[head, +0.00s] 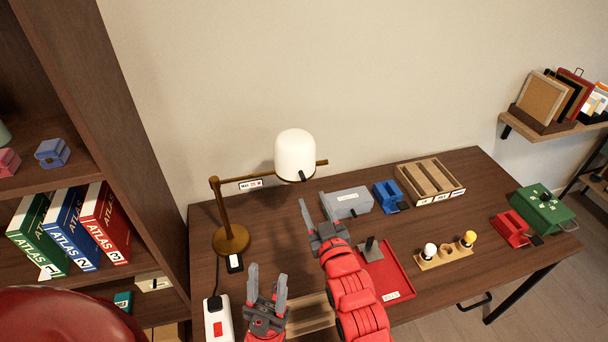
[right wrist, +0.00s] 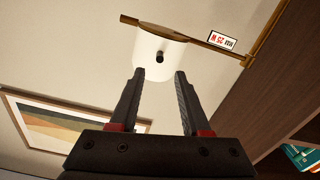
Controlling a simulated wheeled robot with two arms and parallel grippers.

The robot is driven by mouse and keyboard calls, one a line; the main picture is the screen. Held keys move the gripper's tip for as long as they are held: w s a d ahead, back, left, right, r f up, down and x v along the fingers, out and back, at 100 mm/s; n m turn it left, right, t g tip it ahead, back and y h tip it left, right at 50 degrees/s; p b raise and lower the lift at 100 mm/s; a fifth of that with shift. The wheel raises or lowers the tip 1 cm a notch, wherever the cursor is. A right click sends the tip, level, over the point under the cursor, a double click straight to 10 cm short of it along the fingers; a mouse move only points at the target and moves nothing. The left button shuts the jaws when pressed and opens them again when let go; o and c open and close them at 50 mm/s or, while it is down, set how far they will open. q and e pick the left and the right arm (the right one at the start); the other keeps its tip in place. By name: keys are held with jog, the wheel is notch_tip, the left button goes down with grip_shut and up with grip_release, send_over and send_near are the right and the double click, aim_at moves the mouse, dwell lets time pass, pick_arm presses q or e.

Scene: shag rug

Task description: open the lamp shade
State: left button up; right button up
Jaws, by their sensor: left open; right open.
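The lamp shade (head: 295,153) is a white, rounded cylinder on the brass arm of a desk lamp (head: 231,238). A small dark knob (head: 302,176) shows at its lower front. In the right wrist view the shade (right wrist: 146,50) lies beyond my fingertips, with the knob (right wrist: 159,57) facing me. My right gripper (head: 315,207) is open and empty, below the shade and apart from it. It also shows in the right wrist view (right wrist: 160,74). My left gripper (head: 267,272) is open and empty over the front left of the desk, lower than the shade.
A label tag (head: 250,184) hangs on the lamp arm. Behind and right of my right arm stand a grey box (head: 347,202), a blue holder (head: 388,196) and a wooden tray (head: 462,190). A red tray (head: 400,282) lies beside it. A bookshelf (head: 120,120) bounds the left.

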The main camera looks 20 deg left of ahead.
aim_at(305, 182)
jog(key=p+x, duration=0.2)
jog(key=x, duration=0.7)
jog(key=shift+r, duration=0.1)
jog(key=shift+s, duration=0.1)
jog(key=shift+c, duration=0.3)
jog(key=shift+d, duration=0.1)
grip_shut()
dwell(0.8)
